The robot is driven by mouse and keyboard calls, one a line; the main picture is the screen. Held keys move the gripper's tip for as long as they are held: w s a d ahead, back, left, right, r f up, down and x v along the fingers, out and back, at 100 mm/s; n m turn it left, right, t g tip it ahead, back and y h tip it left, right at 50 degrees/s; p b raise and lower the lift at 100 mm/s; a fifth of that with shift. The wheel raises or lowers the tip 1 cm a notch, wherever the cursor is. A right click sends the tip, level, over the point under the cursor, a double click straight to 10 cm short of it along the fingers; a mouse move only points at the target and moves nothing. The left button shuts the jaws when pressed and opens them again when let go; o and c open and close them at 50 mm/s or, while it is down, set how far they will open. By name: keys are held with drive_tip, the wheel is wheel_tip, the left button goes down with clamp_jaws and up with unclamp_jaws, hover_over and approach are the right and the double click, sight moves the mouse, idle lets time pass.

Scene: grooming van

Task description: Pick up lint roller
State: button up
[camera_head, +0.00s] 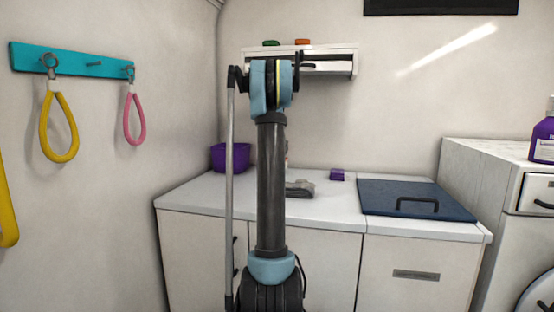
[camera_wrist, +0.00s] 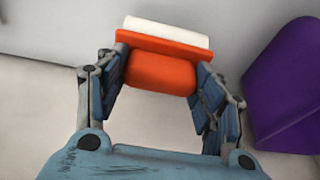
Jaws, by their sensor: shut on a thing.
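The lint roller (camera_wrist: 160,72) shows in the wrist view as an orange block with an orange bar and a white roll beyond it. My gripper (camera_wrist: 163,66) has its two blue-padded fingers on either side of the orange part and is shut on it. The white counter lies below. In the head view my arm stands upright in the middle and hides the gripper and the lint roller.
A purple bin (camera_head: 228,158) stands at the counter's back left; a purple shape (camera_wrist: 290,85) is close to the gripper's right. A grey object (camera_head: 300,188), a small purple box (camera_head: 337,175) and a blue lid (camera_head: 415,198) lie on the counter (camera_head: 330,210). A shelf (camera_head: 335,56) hangs above.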

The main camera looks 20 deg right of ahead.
wheel_tip(320, 180, up, 6)
drive_tip(key=shift+f, duration=0.2)
drive_tip(key=s+a, duration=0.5)
drive_tip(key=s, duration=0.3)
drive_tip(key=s+a, duration=0.6)
drive_tip(key=s, duration=0.2)
drive_tip(key=shift+s+f, duration=0.15)
